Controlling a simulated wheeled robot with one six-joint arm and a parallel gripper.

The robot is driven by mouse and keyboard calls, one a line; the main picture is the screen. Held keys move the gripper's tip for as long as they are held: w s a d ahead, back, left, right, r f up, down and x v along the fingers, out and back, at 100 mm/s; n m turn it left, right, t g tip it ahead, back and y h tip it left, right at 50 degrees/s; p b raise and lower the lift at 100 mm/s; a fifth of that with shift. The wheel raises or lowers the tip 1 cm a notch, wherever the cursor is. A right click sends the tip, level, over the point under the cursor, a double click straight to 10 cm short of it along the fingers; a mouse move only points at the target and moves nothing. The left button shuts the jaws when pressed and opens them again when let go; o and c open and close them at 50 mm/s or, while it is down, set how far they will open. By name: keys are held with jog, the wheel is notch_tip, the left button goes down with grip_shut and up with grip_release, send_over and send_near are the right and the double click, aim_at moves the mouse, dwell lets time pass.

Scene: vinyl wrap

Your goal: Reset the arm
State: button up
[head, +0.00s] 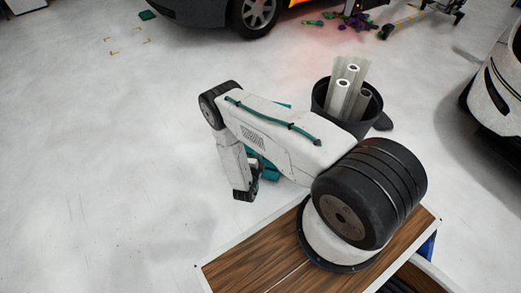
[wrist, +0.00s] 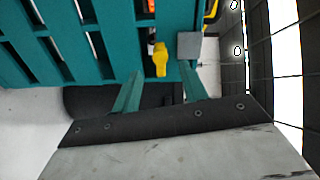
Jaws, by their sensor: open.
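My white arm with black joints stands on a wooden top in the head view, bent at the elbow with its forearm hanging down to the left. My gripper (wrist: 161,73) shows in the wrist view with its two teal fingers spread apart and nothing held between them. A yellow object (wrist: 160,60) appears beyond the gap between the fingertips, apart from them as far as I can tell. In the head view the fingers cannot be clearly made out behind the arm.
A teal slatted structure (wrist: 100,12) fills the upper wrist view. A black bin (head: 371,108) with pale rolls (head: 342,97) stands behind my arm. Cars stand at the back (head: 215,8) and right (head: 500,90). The white floor (head: 90,150) at left is mostly clear.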

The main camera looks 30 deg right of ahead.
dwell(0.4)
jog(key=s+a+f+n+g+y, duration=0.2)
jog(key=s+f+n+g+y, duration=0.15)
jog(key=f, duration=0.55)
jog(key=w+a+r+n+g+y, duration=0.2)
jog(key=a+n+g+y, duration=0.1)
jog(key=a+n+y, duration=0.2)
jog(key=a+r+n+g+y, duration=0.3)
jog(key=a+r+n, duration=0.15)
jog(key=r, duration=0.85)
jog(key=a+r+n+g+y, duration=0.2)
jog(key=a+r+n+y, duration=0.3)
jog(key=r, duration=0.8)
jog(key=s+r+n+g, duration=0.15)
jog(key=s+r, duration=0.25)
jog(key=r, duration=0.4)
jog(key=s+r+n+h, duration=0.1)
jog(key=s+r+n, duration=0.15)
jog(key=r, duration=0.55)
jog(key=s+r+n+g, duration=0.1)
jog(key=s+r, duration=0.3)
jog(key=r, duration=0.4)
jog(key=s+d+r+n+t+h, duration=0.1)
jog(key=s+d+r+n+t, duration=0.2)
jog(key=s+r, duration=1.5)
notch_tip(320, 180, up, 2)
jog(key=shift+d+r+t+h, duration=0.1)
jog(key=shift+d+t+h, duration=0.3)
jog(key=shift+d, duration=0.25)
